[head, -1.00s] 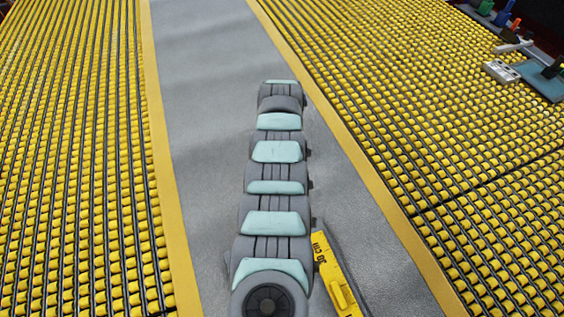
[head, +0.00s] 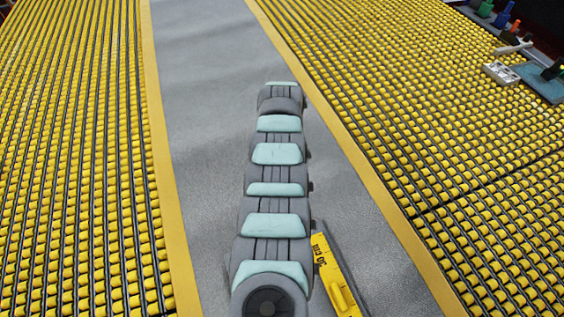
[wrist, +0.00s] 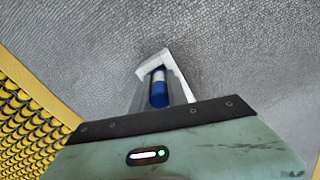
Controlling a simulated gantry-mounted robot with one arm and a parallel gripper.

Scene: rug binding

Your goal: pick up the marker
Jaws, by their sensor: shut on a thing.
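In the wrist view my gripper (wrist: 165,75) is shut on the marker (wrist: 158,92), which has a blue body or cap and a pale band towards one end. The marker sits between the pale fingers, over grey textured material. Part of the marker is hidden by the fingers and the gripper's housing. In the head view my arm hides the gripper, and the marker does not show there.
A yellow ruler (head: 335,275) marked in cm lies beside my arm on the grey strip (head: 205,80). Yellow-edged roller beds (head: 70,150) flank the strip. Small tools and a white block (head: 502,72) lie at the far right.

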